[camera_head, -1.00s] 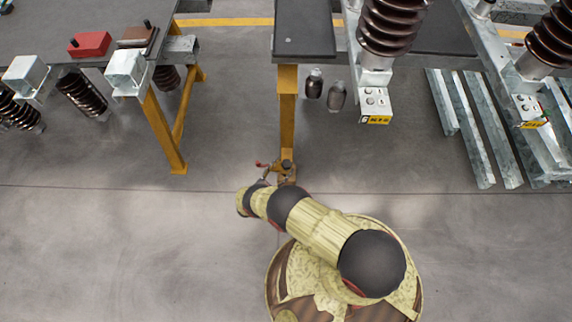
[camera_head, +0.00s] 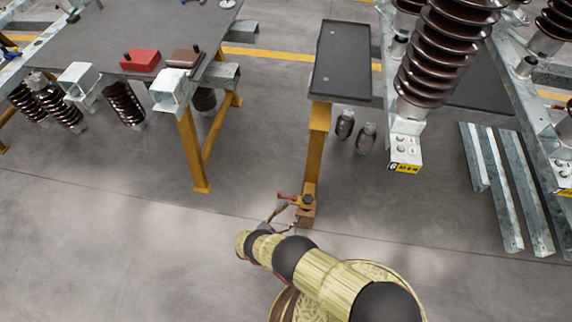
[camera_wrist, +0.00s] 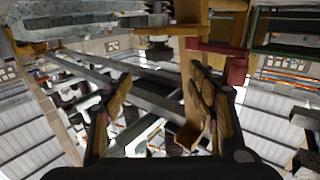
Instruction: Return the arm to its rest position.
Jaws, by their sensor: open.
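My arm (camera_head: 320,272) reaches from the lower right of the head view toward the foot of a yellow post (camera_head: 312,150). Its end is small and partly hidden there, beside a red-handled brown fitting (camera_head: 304,210) at the post's foot. I cannot tell in the head view whether they touch. In the wrist view my gripper (camera_wrist: 160,112) has its two tan-padded fingers wide apart, with nothing visibly held between them.
A dark table (camera_head: 130,45) at left bears a red block (camera_head: 139,60). A dark panel (camera_head: 342,62) tops the post. Grey floor (camera_head: 120,245) at lower left is clear.

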